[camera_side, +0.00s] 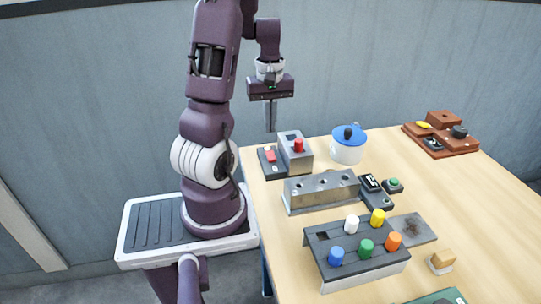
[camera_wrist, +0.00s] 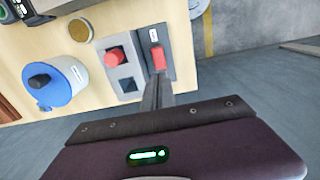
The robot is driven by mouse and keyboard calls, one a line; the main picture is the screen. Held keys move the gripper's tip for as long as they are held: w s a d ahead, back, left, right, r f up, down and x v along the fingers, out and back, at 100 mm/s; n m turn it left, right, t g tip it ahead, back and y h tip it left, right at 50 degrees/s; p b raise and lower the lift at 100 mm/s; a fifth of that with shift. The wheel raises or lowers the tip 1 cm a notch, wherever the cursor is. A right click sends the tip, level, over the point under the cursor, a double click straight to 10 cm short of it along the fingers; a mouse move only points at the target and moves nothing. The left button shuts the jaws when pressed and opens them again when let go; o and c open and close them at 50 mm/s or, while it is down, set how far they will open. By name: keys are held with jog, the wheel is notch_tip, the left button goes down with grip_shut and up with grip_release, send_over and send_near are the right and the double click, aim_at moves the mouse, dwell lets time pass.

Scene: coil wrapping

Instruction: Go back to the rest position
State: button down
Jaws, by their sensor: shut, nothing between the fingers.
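My gripper (camera_side: 270,129) hangs with its fingers pointing down, above and behind the table's back left corner, in the side view. Its fingers are together and hold nothing. The closed fingers also show at the middle of the wrist view (camera_wrist: 158,92), where their tips overlap the picture of a dark plate with a red switch (camera_wrist: 159,58). In the side view the fingers are clear of the table and touch nothing.
Near my gripper stand a grey box with a red knob (camera_side: 298,146) and a white pot with a blue lid (camera_side: 348,150). A drilled metal block (camera_side: 321,189), a rack of coloured pegs (camera_side: 357,265) and a brown tray (camera_side: 459,146) stand farther off.

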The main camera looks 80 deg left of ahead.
dwell(0.3)
jog(key=w+d+r+m+t, duration=0.2)
jog(key=w+d+r+m, duration=0.4)
jog(key=d, duration=0.4)
jog(key=s+d+r+m+t, duration=0.1)
jog(key=s+d+r+m, duration=0.1)
jog(key=d+m, duration=0.2)
jog(key=s+d+r+m+t, duration=0.1)
jog(key=s+d+r+m, duration=0.2)
jog(key=d, duration=0.6)
jog(key=s+d+r+m+t, duration=0.1)
jog(key=s+d+r+m, duration=0.1)
jog(key=d+m, duration=0.3)
jog(key=shift+s+d+r+t, duration=0.3)
jog(key=shift+s+d+r, duration=0.05)
jog(key=shift+s+d, duration=0.35)
